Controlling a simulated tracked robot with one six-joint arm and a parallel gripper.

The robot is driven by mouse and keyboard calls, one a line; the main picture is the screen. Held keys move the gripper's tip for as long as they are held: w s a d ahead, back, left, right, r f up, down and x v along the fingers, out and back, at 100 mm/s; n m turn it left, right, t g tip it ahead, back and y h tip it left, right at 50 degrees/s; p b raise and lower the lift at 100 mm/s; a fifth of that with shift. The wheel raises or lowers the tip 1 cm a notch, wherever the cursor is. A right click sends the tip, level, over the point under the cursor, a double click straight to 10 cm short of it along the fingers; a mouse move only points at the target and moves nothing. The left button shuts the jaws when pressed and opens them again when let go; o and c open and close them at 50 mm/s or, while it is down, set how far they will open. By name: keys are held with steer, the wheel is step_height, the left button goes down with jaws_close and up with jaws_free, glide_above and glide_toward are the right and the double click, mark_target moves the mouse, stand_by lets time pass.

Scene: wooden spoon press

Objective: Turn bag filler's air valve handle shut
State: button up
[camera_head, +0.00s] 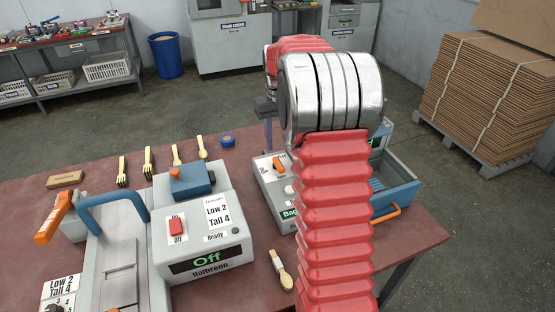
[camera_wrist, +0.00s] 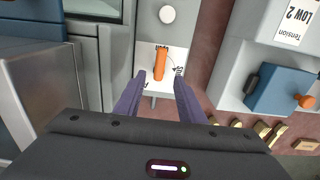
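The bag filler (camera_head: 266,190) is a grey box with a blue tray, partly hidden behind my arm in the head view. Its orange air valve handle (camera_head: 279,164) sits on a white plate on its top. In the wrist view the handle (camera_wrist: 159,64) stands nearly upright in the picture, with a "Shut" mark to its lower right. My gripper (camera_wrist: 160,78) is open, its two purple fingers apart on either side of the handle's lower end. No contact shows. In the head view only part of my gripper (camera_head: 268,130) shows, above the bag filler; my arm hides the rest.
A grey sealing machine (camera_head: 207,270) reading "Off" stands left of the bag filler, with a blue block (camera_head: 192,182) on it. Wooden cutlery (camera_head: 149,160) and a blue tape roll (camera_head: 228,141) lie behind it. A brush (camera_head: 281,270) lies in front on the red table (camera_head: 420,238).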

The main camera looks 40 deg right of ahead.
mark_target(278, 162)
step_height(278, 162, down, 8)
stand_by(0.4)
steer(key=c, duration=0.9)
steer(key=shift+a, duration=0.1)
jaws_close()
